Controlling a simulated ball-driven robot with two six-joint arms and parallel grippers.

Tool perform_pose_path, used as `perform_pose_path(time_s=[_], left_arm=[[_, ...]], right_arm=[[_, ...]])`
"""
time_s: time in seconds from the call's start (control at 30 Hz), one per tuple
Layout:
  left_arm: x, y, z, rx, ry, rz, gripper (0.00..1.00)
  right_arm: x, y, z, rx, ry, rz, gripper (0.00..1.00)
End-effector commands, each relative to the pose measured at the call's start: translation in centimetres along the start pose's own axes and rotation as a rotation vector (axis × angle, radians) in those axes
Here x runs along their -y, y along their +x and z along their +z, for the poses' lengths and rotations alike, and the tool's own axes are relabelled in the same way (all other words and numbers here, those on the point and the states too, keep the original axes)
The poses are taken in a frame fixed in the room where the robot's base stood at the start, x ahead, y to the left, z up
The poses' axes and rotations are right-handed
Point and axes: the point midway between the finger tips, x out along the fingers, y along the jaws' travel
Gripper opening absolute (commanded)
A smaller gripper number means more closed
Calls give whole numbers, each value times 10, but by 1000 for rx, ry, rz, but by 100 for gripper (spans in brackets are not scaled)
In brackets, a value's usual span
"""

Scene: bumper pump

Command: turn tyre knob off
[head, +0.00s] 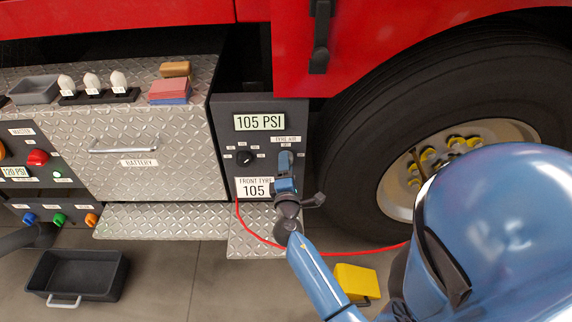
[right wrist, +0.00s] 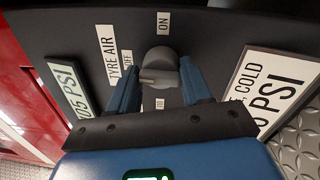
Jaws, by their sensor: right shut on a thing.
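The grey tyre knob (right wrist: 160,66) sits on the dark panel under the TYRE AIR label in the right wrist view. My right gripper (right wrist: 158,78) has its blue fingers on both sides of it and is shut on it. The knob's pale mark points left in that view, toward the side of the OFF label (right wrist: 127,58); its exact setting is hard to tell. In the head view my right gripper (head: 286,166) hides the knob. The ON label (right wrist: 163,23) lies above the knob in the wrist view. My left gripper is not in view.
A smaller black knob (head: 244,158) is to the left. A red hose (head: 262,240) runs below, near a yellow block (head: 356,281). The big tyre (head: 345,150) stands at right.

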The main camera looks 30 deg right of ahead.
Motion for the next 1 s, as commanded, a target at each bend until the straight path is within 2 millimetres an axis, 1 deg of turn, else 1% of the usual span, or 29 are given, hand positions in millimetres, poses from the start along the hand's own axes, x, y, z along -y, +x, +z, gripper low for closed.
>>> perform_pose_path(time_s=[0.03, 0.23, 0.67, 0.7, 0.8, 1.0], left_arm=[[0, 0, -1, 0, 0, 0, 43], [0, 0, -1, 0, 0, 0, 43], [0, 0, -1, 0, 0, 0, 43], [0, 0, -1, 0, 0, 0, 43], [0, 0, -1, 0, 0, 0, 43], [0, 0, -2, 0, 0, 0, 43]], right_arm=[[5, -2, -1, -5, -19, -9, 18], [6, -2, -1, -8, -59, -8, 18], [6, -2, -1, -7, -67, -10, 18], [6, -2, -1, -7, -67, -10, 55], [6, -2, -1, -7, -65, -8, 69], [3, -1, 0, -5, -63, -4, 69]])
